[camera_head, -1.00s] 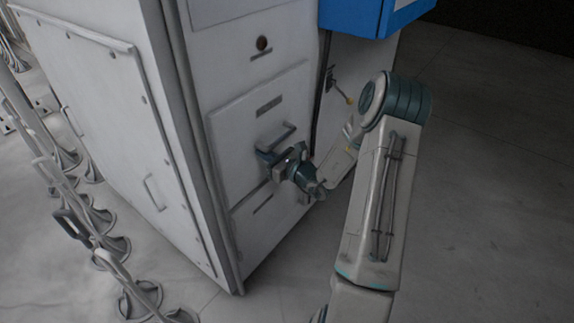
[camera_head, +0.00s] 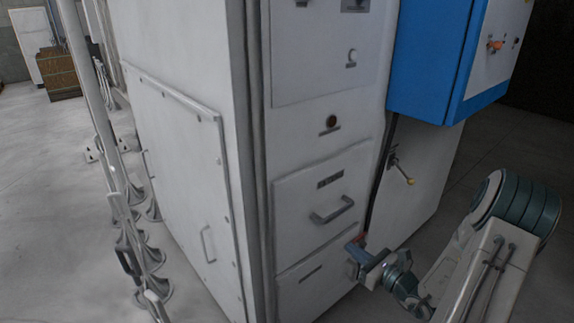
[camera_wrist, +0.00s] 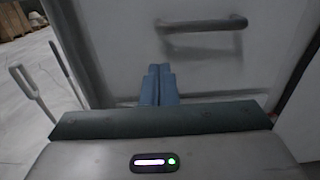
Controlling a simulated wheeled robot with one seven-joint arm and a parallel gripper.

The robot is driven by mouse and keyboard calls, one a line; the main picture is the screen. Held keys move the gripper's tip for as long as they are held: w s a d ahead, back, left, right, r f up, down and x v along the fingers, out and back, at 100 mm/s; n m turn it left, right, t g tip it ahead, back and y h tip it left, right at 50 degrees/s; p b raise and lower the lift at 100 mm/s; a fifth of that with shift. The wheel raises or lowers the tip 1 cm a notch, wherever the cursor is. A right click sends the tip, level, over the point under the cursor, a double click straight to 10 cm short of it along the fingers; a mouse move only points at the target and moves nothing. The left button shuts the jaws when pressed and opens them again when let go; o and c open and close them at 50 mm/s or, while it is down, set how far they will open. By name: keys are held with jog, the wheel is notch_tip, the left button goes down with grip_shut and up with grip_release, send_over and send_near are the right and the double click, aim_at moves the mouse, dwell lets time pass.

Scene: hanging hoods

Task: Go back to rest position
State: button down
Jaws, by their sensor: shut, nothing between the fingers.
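My gripper (camera_head: 357,248) is shut and empty, in front of the grey cabinet (camera_head: 318,88), below and to the right of the upper drawer's handle (camera_head: 332,210). My arm comes in from the lower right. In the wrist view the two blue-grey fingers (camera_wrist: 158,84) lie together with nothing between them. That view also shows the handle (camera_wrist: 202,24) above and beyond the fingertips, apart from them. The drawer (camera_head: 318,182) looks closed.
A blue box (camera_head: 428,60) sticks out at the cabinet's upper right. Posts with round bases (camera_head: 150,260) stand along the left. Open floor (camera_head: 520,150) lies to the right.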

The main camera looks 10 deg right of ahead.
jog(key=s+a+r+n+g+y+p, duration=0.2)
jog(key=s+a+r+n+g+p, duration=0.15)
jog(key=a+r+n+g, duration=0.35)
jog(key=s+a+r+n+g+y+p, duration=0.25)
jog(key=s+a+r+n+g, duration=0.35)
jog(key=a, duration=0.3)
jog(key=s+a+r+n+g+h+p, duration=0.3)
jog(key=s+r+n+h+p, duration=0.3)
jog(key=s+r+n, duration=0.15)
jog(key=s+d+r+n+t+h+p, duration=0.1)
jog(key=s+d+r+n+h+p, duration=0.1)
jog(key=r+n+h+p, duration=0.1)
jog(key=s+d+r+n+t+h+p, duration=0.2)
jog(key=r+n+h+p, duration=0.1)
jog(key=r+n, duration=0.3)
notch_tip(320, 180, up, 2)
jog(key=shift+d+r+h, duration=0.25)
jog(key=shift+d+h, duration=0.1)
jog(key=shift+h, duration=0.4)
jog(key=shift+s, duration=0.15)
